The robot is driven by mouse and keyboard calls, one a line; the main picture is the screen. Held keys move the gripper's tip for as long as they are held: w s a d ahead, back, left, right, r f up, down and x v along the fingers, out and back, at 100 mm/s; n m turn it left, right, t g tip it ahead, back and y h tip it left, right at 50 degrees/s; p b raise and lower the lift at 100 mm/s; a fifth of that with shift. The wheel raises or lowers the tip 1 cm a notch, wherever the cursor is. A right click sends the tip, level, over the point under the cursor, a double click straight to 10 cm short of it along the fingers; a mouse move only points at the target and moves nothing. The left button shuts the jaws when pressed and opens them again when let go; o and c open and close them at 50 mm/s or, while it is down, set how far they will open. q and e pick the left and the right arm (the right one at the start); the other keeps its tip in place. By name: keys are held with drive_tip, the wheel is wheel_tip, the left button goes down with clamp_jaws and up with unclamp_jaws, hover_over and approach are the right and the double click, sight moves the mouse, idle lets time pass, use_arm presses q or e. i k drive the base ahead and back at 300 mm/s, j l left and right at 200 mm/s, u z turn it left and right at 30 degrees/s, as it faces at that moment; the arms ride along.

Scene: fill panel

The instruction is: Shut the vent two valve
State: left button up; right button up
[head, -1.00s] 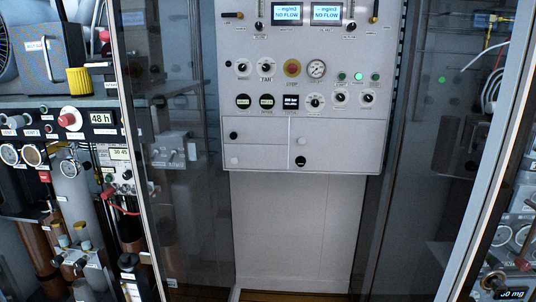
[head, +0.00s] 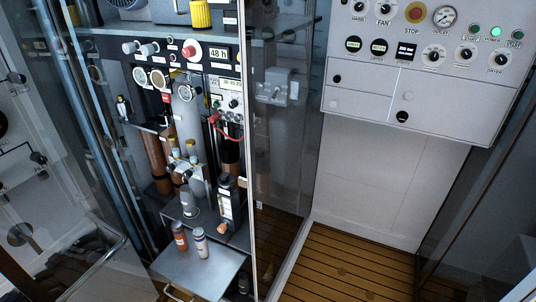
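No valve can be read as vent two in the head view, as the small labels are too blurred. A black rack panel (head: 225,68) at the left centre carries a red and a grey knob (head: 149,49), a large red-and-white knob (head: 191,53) and a "48 h" display (head: 220,54). Round gauges (head: 158,79) sit just below. Lower down, a metal valve block (head: 190,172) with yellowish caps stands among the cylinders. Neither of my grippers is in view.
A glass panel with a pale frame edge (head: 250,180) stands between the rack and the white control panel (head: 420,80). A metal shelf (head: 205,272) with two small bottles (head: 200,242) juts out at the lower left. The slatted wooden floor (head: 345,265) is clear.

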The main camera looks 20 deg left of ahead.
sight(146, 49)
drive_tip(key=u, duration=1.35)
